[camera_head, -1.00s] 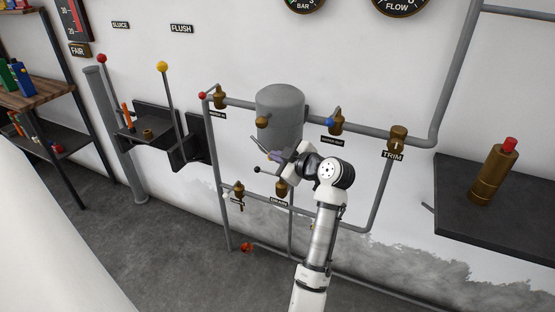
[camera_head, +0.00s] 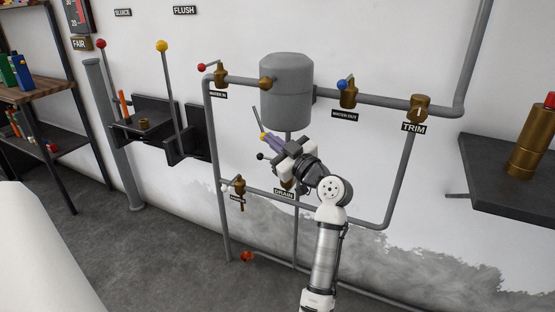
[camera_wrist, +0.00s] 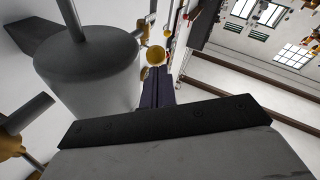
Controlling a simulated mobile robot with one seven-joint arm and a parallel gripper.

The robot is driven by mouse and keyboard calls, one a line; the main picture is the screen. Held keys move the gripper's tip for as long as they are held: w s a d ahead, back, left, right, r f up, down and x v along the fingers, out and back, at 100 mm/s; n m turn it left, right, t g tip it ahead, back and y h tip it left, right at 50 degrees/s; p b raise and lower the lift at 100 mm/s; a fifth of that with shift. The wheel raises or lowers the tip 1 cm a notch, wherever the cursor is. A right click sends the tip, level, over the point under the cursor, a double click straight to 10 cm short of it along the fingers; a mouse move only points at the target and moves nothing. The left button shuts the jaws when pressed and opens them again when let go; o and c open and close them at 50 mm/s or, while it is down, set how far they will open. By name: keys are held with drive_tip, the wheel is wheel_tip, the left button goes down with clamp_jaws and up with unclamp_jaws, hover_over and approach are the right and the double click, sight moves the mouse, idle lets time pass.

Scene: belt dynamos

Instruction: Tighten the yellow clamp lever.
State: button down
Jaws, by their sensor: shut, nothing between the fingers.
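No part is plainly readable as a yellow clamp lever. In the head view a small yellow piece (camera_head: 263,135) with a thin grey rod (camera_head: 256,114) rising from it shows at the tip of my gripper (camera_head: 269,139), below and left of the grey tank; I cannot tell whether it touches the fingers. A tall lever with a yellow ball (camera_head: 161,46) stands under the FLUSH sign, well left of my gripper. My gripper is shut and empty, its purple fingers pointing up and left. In the wrist view a gold round part (camera_wrist: 155,55) lies just beyond the fingers (camera_wrist: 155,88).
The grey tank (camera_head: 286,90) and pipes are close to my gripper. A black-knobbed handle (camera_head: 260,156) sits near the DRAIN label (camera_head: 284,192). Brass valves (camera_head: 348,96) line the upper pipe. A dark shelf (camera_head: 485,185) with a brass cylinder (camera_head: 530,147) is at the right.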

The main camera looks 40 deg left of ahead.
drive_tip(key=shift+s+a+f+m+t+y+b, duration=0.2)
drive_tip(key=shift+a+f+m+y+b, duration=0.3)
drive_tip(key=shift+b, duration=1.45)
drive_tip(key=shift+s+a+f+m+t+y+b, duration=0.1)
drive_tip(key=shift+a+f+m+t+y+b, duration=0.4)
drive_tip(key=shift+b, duration=1.5)
drive_tip(key=shift+s+a+f+m+y+b, duration=0.15)
drive_tip(key=shift+a+f+y+b, duration=0.4)
drive_tip(key=shift+b, duration=1.4)
drive_tip(key=shift+a+r, duration=0.25)
drive_tip(key=shift+a, duration=0.15)
drive_tip(key=shift+d, duration=0.1)
